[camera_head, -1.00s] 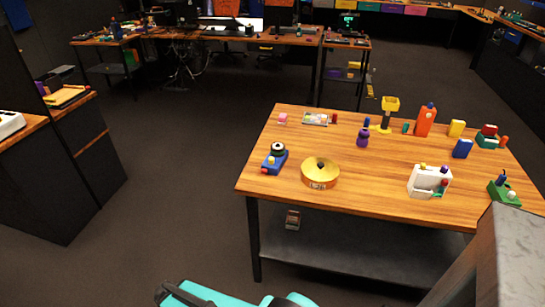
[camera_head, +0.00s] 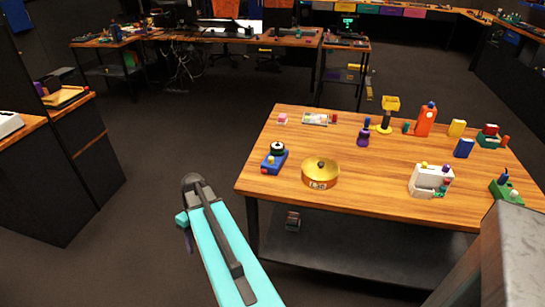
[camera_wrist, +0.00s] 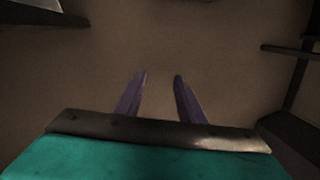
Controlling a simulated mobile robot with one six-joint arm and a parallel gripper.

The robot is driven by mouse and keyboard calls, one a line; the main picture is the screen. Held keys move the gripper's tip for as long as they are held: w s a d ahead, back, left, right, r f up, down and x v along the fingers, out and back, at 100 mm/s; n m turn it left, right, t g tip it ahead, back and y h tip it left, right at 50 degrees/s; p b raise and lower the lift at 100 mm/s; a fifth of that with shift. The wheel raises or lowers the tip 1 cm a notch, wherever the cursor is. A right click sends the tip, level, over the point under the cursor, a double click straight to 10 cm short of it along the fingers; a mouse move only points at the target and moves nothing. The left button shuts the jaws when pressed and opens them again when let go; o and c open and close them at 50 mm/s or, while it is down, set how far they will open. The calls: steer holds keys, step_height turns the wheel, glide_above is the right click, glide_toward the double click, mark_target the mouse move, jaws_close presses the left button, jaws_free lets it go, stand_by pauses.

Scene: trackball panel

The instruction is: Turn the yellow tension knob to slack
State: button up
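A white panel box (camera_head: 418,187) stands near the front right of the wooden table in the head view. A small yellow knob (camera_head: 424,165) is on its top, with a purple ball beside it and small red and green parts on its front. The knob's markings are too small to read, and I cannot tell its setting. My gripper, at the end of my teal arm, is left of the table, well apart from the panel. In the wrist view my gripper (camera_wrist: 159,77) has two purple fingers spread apart with nothing between them. The panel is not in the wrist view.
A round gold object (camera_head: 320,176) and a blue device with a black knob (camera_head: 274,161) stand on the table's left part. A green device (camera_head: 506,191) is at the right edge. Several bottles and blocks stand farther back. Floor is clear left of the table (camera_head: 350,201).

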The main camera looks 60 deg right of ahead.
steer(key=d+r+t, duration=0.2)
steer(key=d+r, duration=0.7)
steer(key=d, duration=0.2)
step_height(320, 180, up, 26)
steer(key=t+h+b, duration=0.3)
glide_above(271, 158)
steer(key=s, duration=0.6)
steer(key=shift+w+a+m+p, duration=0.1)
steer(key=shift+a+m+p, duration=0.05)
steer(key=shift+m+p, duration=0.2)
steer(key=shift+f, duration=0.1)
steer(key=shift+p+x, duration=0.3)
steer(key=shift+x, duration=6.5)
jaws_close()
